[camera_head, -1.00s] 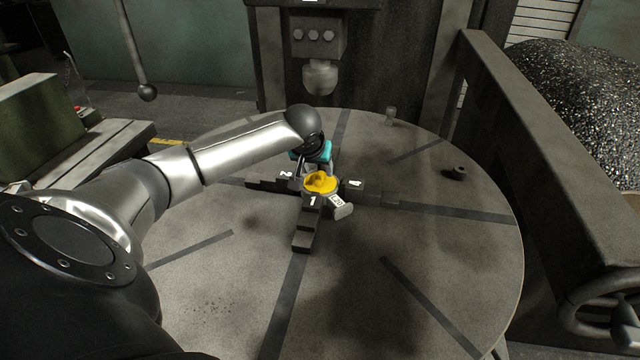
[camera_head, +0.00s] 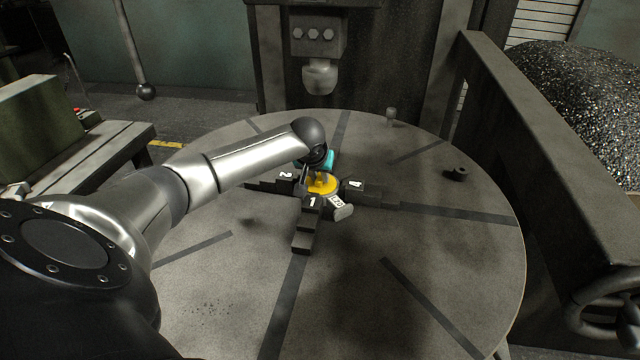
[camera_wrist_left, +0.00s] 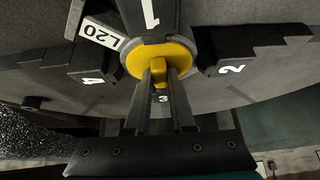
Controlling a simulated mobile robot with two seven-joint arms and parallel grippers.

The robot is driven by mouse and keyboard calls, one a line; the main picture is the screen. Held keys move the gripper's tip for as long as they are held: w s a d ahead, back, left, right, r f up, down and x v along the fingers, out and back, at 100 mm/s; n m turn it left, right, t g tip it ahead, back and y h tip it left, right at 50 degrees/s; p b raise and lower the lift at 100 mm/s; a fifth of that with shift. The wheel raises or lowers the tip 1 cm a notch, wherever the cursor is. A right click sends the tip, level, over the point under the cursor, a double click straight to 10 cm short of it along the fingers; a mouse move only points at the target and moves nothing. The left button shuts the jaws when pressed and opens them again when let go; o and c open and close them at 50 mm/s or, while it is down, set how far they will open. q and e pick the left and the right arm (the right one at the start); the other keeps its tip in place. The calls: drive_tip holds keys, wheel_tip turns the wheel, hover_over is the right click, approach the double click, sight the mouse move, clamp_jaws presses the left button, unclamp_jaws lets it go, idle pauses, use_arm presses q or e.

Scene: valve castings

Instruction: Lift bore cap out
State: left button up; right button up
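The bore cap (camera_head: 322,188) is a round yellow disc with a raised grip tab. It sits in the middle of the dark fixture on the round table, between the numbered jaws. In the left wrist view the yellow cap (camera_wrist_left: 178,52) shows from above with its tab toward my fingers. My left gripper (camera_head: 317,174) is at the cap, coming from above and behind. In the left wrist view its two dark fingers (camera_wrist_left: 159,76) stand on either side of the tab, apart, with little room beside it; contact is hard to make out. My right gripper is not in view.
Dark stepped jaws surround the cap: jaw 1 (camera_head: 305,222), jaw 2 (camera_head: 278,179) and jaw 4 (camera_head: 362,188). A tag marked L20 (camera_wrist_left: 101,33) is beside it. A small dark part (camera_head: 456,173) lies at the table's right. The table's front (camera_head: 330,310) is clear.

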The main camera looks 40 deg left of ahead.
sight(319, 179)
use_arm(q)
clamp_jaws()
drive_tip(key=shift+r, duration=0.1)
drive_tip(key=shift+r, duration=0.65)
wheel_tip(319, 179, up, 2)
drive_tip(key=shift+r+p, duration=0.15)
drive_tip(key=shift+p, duration=0.15)
drive_tip(key=s+d, duration=0.3)
drive_tip(key=s, duration=0.2)
drive_tip(key=s+d, duration=0.2)
drive_tip(key=s, duration=0.3)
drive_tip(key=s+d+p, duration=0.1)
drive_tip(key=s+d, duration=0.2)
drive_tip(key=s, duration=0.2)
drive_tip(key=shift+s+d, duration=0.35)
